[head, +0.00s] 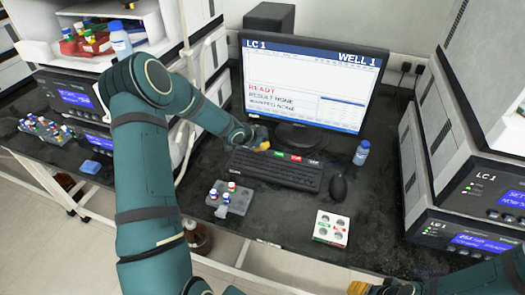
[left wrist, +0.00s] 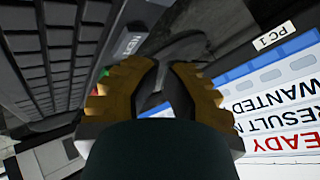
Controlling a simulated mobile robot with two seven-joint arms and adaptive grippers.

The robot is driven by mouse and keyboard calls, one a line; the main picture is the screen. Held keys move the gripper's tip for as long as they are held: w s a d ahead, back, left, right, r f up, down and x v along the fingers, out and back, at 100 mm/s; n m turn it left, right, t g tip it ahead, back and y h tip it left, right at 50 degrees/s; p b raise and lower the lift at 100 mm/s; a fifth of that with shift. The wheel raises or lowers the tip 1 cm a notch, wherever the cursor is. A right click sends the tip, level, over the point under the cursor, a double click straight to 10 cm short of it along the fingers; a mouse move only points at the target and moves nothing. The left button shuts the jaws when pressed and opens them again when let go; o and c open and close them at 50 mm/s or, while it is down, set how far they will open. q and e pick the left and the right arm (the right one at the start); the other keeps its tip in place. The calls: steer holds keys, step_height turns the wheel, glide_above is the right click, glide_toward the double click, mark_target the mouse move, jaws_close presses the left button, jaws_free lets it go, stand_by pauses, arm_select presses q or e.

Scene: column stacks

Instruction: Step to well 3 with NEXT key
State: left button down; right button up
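The monitor (head: 310,80) shows LC 1, WELL 1, READY, RESULT NONE and WANTED NONE. A NEXT label (left wrist: 130,45) shows near the keyboard's edge in the left wrist view. My left gripper (head: 263,146) is over the keyboard's far edge, close to the coloured keys. Its yellow fingers (left wrist: 162,68) are a little apart with nothing between them; they partly hide green and red keys. My right gripper (head: 357,288) shows only as a yellow piece at the bottom edge.
A mouse (head: 338,189) and a blue-capped bottle (head: 361,153) stand right of the keyboard. A grey vial rack (head: 230,198) and a white tray (head: 331,228) lie in front. Instruments (head: 470,195) stand at right. Dark bench is clear between them.

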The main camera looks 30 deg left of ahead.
arm_select(q)
steer(key=shift+f, duration=0.25)
steer(key=shift+f+b, duration=0.4)
steer(key=shift+b, duration=0.05)
stand_by(0.6)
steer(key=shift+r, duration=0.1)
steer(key=shift+r+p, duration=0.75)
steer(key=shift+p, duration=0.1)
step_height(320, 180, up, 5)
steer(key=p, duration=0.4)
steer(key=shift+p, duration=0.3)
stand_by(3.0)
